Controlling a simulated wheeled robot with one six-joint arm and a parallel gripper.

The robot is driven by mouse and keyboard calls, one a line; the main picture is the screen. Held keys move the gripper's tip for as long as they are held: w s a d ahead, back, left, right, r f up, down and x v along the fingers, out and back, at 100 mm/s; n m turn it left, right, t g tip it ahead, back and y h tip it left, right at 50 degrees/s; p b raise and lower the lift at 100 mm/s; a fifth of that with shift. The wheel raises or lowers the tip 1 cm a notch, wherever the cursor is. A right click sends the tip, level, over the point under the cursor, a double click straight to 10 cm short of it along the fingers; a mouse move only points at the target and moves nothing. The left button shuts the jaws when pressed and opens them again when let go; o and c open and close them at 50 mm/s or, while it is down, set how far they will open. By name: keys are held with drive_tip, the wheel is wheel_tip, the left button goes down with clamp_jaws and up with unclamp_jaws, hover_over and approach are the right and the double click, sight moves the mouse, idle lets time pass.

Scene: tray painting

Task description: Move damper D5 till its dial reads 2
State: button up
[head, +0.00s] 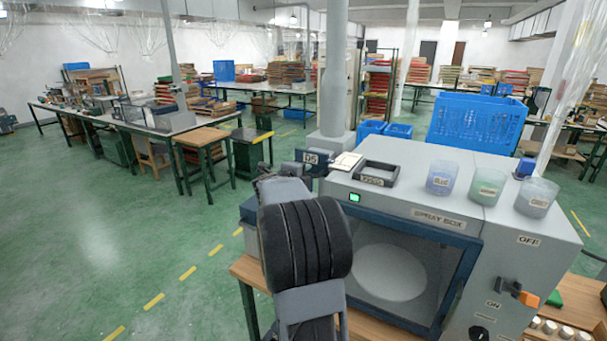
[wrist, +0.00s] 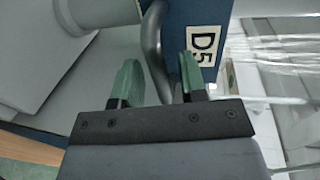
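Damper D5 shows in the head view by its dark plate (head: 312,158) marked D5, at the foot of a grey duct (head: 335,95) behind the spray box. My arm hides much of it. In the wrist view the blue plate (wrist: 218,22) with its D5 label is close at the top. A curved grey lever (wrist: 153,40) comes down beside it. My gripper (wrist: 158,72) is open, with its green fingers on either side of the lever and gaps visible. I cannot see the dial or its reading.
The spray box (head: 440,215) stands right of my arm, with a small dark tray (head: 375,173) and several cups (head: 488,186) on top. A large blue crate (head: 478,120) is behind it. The green floor (head: 110,235) at left is clear.

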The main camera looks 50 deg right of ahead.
drive_tip(key=shift+c, duration=0.3)
clamp_jaws()
idle(0.3)
drive_tip(key=shift+w+d, duration=0.1)
